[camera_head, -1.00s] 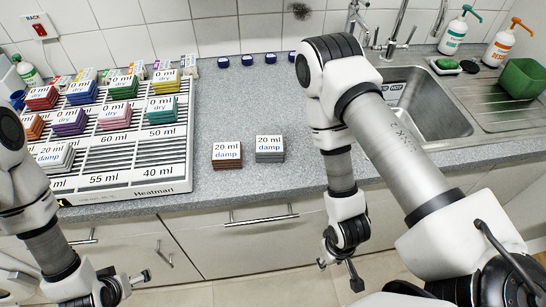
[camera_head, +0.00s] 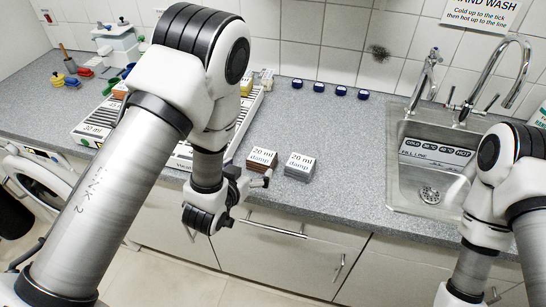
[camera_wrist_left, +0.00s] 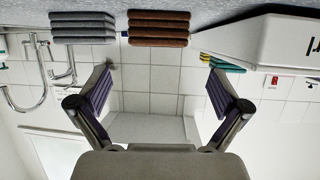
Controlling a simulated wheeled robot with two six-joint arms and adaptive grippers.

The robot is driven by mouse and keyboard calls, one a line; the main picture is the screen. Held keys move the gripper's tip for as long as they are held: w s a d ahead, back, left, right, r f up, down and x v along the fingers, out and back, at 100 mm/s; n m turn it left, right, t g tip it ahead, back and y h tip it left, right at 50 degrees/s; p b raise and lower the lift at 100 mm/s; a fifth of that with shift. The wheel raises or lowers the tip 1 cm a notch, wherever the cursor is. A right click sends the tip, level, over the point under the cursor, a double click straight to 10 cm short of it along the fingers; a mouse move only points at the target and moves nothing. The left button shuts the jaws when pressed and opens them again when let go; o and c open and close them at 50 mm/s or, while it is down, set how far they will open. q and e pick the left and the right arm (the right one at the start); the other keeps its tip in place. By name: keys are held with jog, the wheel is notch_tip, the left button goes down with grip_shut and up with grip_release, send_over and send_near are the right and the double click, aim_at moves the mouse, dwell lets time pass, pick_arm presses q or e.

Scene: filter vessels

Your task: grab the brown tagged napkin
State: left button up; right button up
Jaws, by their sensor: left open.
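The brown tagged napkin (camera_head: 262,165) is a folded brown stack with a white "20 ml damp" tag on top, on the grey counter near its front edge. In the left wrist view the brown stack (camera_wrist_left: 158,28) shows upside down at the top, ahead of the fingers. My left gripper (camera_head: 250,180) is just in front of the stack at the counter's edge, partly overlapping it in the head view. In the left wrist view its fingers (camera_wrist_left: 160,88) are wide apart with nothing between them. My right gripper (camera_head: 494,296) is at the bottom right, mostly cut off.
A grey napkin stack (camera_head: 299,168), also tagged "20 ml damp", lies just right of the brown one. The heating rack (camera_head: 243,125) is to the left, largely behind my left arm. The sink (camera_head: 405,190) is at the right. Blue caps (camera_head: 319,87) line the back wall.

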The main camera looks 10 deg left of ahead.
aim_at(261, 157)
pick_arm(q)
jog(key=x, duration=0.3)
jog(key=shift+w+p, duration=0.2)
jog(key=shift+p, duration=0.1)
jog(key=shift+w+d+f, duration=0.1)
jog(key=shift+w+d, duration=0.05)
jog(key=shift+w, duration=0.15)
jog(key=shift+w+d+p, duration=0.15)
jog(key=shift+w+p, duration=0.4)
jog(key=shift+p, duration=0.5)
jog(key=x, duration=0.3)
jog(key=shift+w+f, duration=0.1)
jog(key=shift+f, duration=0.2)
jog(key=shift+w+f, duration=0.2)
jog(key=shift+w, duration=0.05)
jog(key=shift+s+r, duration=0.2)
jog(key=shift+s, duration=0.1)
jog(key=c, duration=0.8)
jog(key=shift+c, duration=1.3)
pick_arm(e)
jog(key=r, duration=0.2)
jog(key=shift+w+r, duration=0.3)
jog(key=shift+r, duration=0.1)
